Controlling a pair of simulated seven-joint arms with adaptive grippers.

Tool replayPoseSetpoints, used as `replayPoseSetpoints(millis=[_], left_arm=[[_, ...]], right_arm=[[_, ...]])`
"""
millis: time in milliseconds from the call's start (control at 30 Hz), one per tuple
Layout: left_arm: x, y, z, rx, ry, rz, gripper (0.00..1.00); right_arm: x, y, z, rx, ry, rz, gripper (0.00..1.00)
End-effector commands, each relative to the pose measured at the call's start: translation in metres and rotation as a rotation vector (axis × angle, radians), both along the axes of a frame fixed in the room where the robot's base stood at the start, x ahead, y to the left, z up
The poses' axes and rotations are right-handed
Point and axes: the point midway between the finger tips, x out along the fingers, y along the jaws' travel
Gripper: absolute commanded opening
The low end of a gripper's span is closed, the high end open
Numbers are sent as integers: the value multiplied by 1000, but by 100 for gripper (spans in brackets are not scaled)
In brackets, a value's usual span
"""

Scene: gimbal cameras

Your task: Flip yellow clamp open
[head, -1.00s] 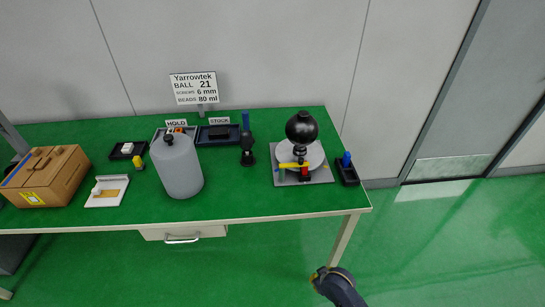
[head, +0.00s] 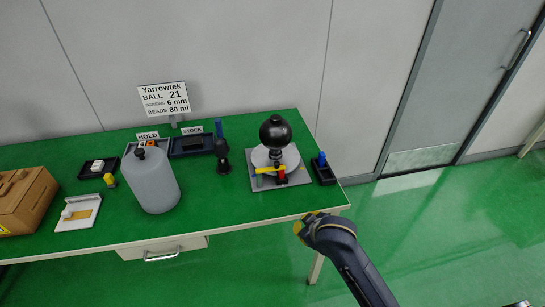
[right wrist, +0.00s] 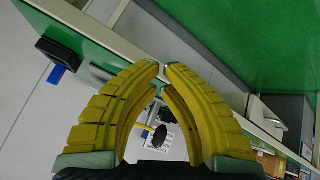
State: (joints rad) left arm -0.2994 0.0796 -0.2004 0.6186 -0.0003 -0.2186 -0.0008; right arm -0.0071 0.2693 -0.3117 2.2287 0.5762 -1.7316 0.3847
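The yellow clamp (head: 268,169) is a bar lying roughly level across the front of a round grey stand. A red part (head: 281,174) sits at its right end. A black ball (head: 275,132) rests on top of the stand, which is on a grey plate (head: 262,185). My right gripper (head: 303,224) is in front of the table's front edge, below and right of the clamp and apart from it. In the right wrist view its yellow fingers (right wrist: 162,67) nearly meet at the tips, with nothing between them. My left gripper is out of view.
A black tray with a blue item (head: 321,166) stands right of the plate. A dark upright tool (head: 222,155), a large grey bottle (head: 152,181), HOLD and STOCK trays and a cardboard box (head: 25,205) stand to the left. The table's front right is clear.

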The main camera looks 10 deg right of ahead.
Motion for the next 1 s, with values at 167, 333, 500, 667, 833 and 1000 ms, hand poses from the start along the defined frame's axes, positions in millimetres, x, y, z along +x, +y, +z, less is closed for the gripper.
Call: replayPoseSetpoints(millis=[167, 333, 500, 667, 833, 1000], left_arm=[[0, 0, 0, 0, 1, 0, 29], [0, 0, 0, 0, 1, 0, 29], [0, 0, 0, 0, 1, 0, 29], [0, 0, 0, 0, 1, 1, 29], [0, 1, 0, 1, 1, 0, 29], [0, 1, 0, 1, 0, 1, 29]], right_arm=[[22, 9, 11, 35, 3, 15, 0], [48, 19, 27, 77, 12, 29, 0], [81, 29, 51, 126, 31, 46, 0], [109, 36, 78, 168, 57, 53, 0], [136, 38, 110, 203, 87, 50, 0], [156, 37, 139, 230, 117, 40, 0]])
